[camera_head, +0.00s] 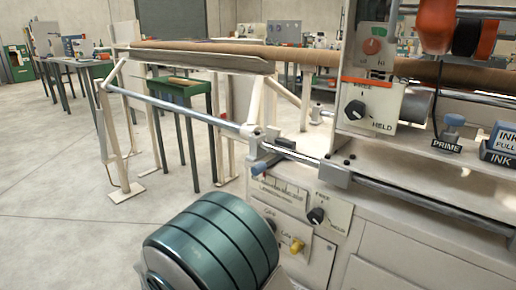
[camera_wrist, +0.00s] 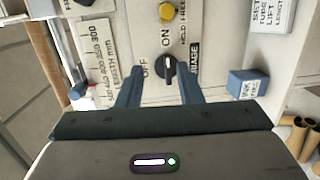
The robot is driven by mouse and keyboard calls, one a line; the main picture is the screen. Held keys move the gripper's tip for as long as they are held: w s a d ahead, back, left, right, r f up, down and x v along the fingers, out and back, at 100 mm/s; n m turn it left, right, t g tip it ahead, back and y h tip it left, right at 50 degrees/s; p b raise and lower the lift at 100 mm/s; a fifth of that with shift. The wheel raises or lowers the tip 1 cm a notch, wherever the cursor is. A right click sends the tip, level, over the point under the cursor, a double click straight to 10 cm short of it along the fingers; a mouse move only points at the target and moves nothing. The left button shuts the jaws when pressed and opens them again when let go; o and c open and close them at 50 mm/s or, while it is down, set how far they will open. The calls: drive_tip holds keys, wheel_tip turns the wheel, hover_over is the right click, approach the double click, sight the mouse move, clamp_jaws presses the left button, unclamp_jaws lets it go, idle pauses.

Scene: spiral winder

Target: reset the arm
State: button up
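In the wrist view my gripper (camera_wrist: 158,76) shows as two blue fingers set well apart, with nothing held between them. A black knob (camera_wrist: 168,68) on a pale panel appears between the fingertips in the picture. The fingers look clear of its sides; the distance to the panel cannot be told. ON and OFF lettering stands beside the knob, and a yellow knob (camera_wrist: 167,12) is above it. The gripper's fingers are not visible in the head view.
In the head view the winder's panel carries a lower black knob (camera_head: 316,215) and a yellow knob (camera_head: 296,246). A steel rail (camera_head: 180,107) and a long brown tube (camera_head: 225,50) cross the machine. Blue ink blocks (camera_head: 500,141) stand right. Open floor (camera_head: 60,170) lies left.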

drive_tip(key=s+d+r+m+g+y+p, duration=0.1)
drive_tip(key=s+d+r+m+g+p, duration=0.2)
drive_tip(key=d+r+g+p, duration=0.35)
drive_tip(key=s+d+r+m+g+y+p, duration=0.2)
drive_tip(key=s+d+r+g+p, duration=0.15)
drive_tip(key=d+r+p, duration=0.5)
drive_tip(key=s+d+r+m+y+p, duration=0.1)
drive_tip(key=s+r+y+p, duration=0.1)
drive_tip(key=r+p, duration=0.3)
drive_tip(key=s+d+r+m+y+p, duration=0.2)
drive_tip(key=r+y+p, duration=0.2)
drive_tip(key=r, duration=0.6)
drive_tip(key=s+d+r+m+y+p, duration=0.1)
drive_tip(key=s+r+y+p, duration=0.1)
drive_tip(key=r+p, duration=0.5)
drive_tip(key=shift+s+d+r+t+y, duration=0.3)
drive_tip(key=shift+d+r+t+y, duration=0.1)
drive_tip(key=shift+y, duration=0.1)
